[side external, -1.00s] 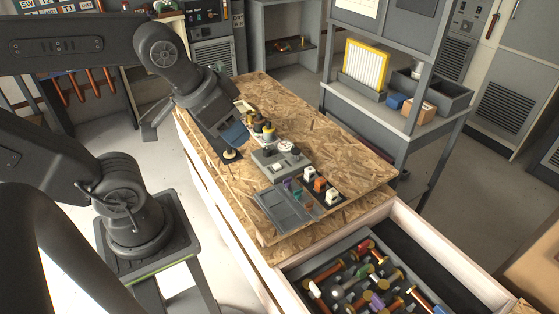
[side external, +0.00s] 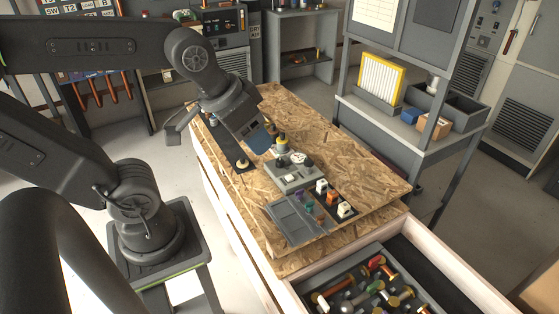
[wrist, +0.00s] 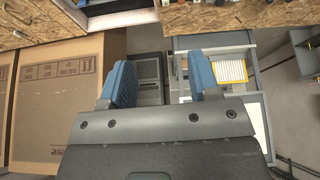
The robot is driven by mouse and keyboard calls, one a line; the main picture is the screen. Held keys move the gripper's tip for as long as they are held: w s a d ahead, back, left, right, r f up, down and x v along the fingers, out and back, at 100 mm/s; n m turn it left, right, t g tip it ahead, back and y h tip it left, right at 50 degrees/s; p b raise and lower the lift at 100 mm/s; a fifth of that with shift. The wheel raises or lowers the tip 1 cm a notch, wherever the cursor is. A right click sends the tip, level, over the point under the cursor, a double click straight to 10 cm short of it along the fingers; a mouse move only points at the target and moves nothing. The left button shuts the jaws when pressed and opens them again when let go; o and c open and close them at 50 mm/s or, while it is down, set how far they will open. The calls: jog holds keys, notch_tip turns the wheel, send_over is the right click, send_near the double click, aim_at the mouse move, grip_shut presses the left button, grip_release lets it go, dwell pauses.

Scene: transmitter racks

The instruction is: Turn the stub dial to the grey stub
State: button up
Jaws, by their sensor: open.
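A grey control box (side external: 290,180) sits on the chipboard bench top in the side view. A pale round dial and dark knobs (side external: 298,158) are on its top; which is the stub dial, and where it points, is too small to tell. My gripper (side external: 264,143) is above the bench, just behind and left of the box, apparently apart from it, and partly hides what is behind. In the wrist view its two blue fingers (wrist: 161,80) are spread with nothing between them. Small purple, teal and orange stubs (side external: 309,207) stand in front of the box.
A grey tray (side external: 285,217) and white and orange blocks (side external: 333,198) are near the bench front. A black strip with a brass knob (side external: 242,164) lies left of the box. An open drawer (side external: 440,255) holds several stubs. The bench's right side is clear.

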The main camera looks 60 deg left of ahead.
jog(key=w+a+n+g, duration=0.1)
jog(key=w+a+n, duration=0.35)
jog(key=w, duration=0.35)
jog(key=n+g, duration=0.4)
jog(key=n, duration=0.9)
send_over(280, 161)
notch_tip(280, 161, down, 21)
notch_tip(280, 161, down, 13)
jog(key=shift+a+r, duration=0.1)
jog(key=c, duration=0.9)
